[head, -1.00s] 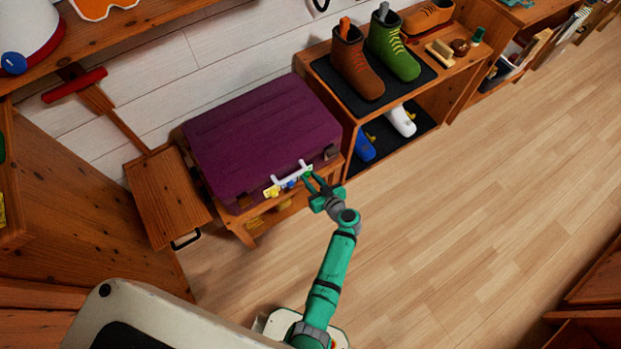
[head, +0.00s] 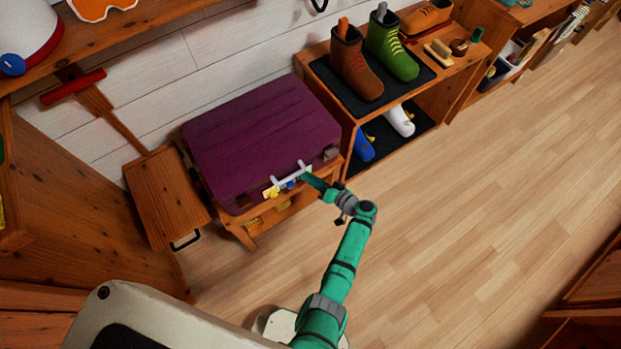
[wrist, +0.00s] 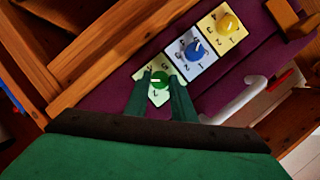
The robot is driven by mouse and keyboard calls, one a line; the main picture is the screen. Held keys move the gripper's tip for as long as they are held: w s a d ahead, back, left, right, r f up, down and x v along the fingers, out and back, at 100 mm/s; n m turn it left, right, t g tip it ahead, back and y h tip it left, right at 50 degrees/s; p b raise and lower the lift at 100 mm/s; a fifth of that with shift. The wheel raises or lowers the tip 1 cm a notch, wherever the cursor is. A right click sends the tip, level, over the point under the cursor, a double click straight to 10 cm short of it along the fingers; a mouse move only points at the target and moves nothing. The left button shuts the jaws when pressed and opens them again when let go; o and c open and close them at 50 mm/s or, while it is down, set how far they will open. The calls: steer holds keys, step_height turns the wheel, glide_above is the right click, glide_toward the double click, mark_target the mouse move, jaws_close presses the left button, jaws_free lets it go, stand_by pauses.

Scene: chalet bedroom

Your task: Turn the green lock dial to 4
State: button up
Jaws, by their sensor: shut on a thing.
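The green lock dial (wrist: 159,77) sits on a pale green plate at the near end of a row of dials in the wrist view. A small white mark shows on it. My gripper (wrist: 161,86) has one finger on each side of the dial and is shut on it. Parts of the plate's numbers are hidden by the fingers, so I cannot tell which number the dial points to. The purple suitcase (head: 262,130) bears the lock on its front. In the head view my gripper (head: 306,179) reaches the right end of the lock and hides the green dial.
A blue dial (wrist: 195,50) and a yellow dial (wrist: 228,23) sit beside the green one. A white handle (wrist: 243,100) runs alongside. The suitcase rests on a wooden stand (head: 246,231). A shoe shelf (head: 348,128) stands to the right. The floor in front is clear.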

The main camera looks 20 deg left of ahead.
steer(key=shift+w+d+f+m+g+y, duration=0.15)
steer(key=shift+m+g+y, duration=0.15)
steer(key=shift+m+y, duration=0.95)
steer(key=shift+f+m+g+y, duration=0.1)
steer(key=shift+m+g+y, duration=0.3)
steer(key=shift+m, duration=1.65)
steer(key=o, duration=1.1)
steer(key=shift+c, duration=0.2)
steer(key=v, duration=1)
steer(key=shift+d+f, duration=0.15)
steer(key=shift+d, duration=0.2)
steer(key=shift+c, duration=0.2)
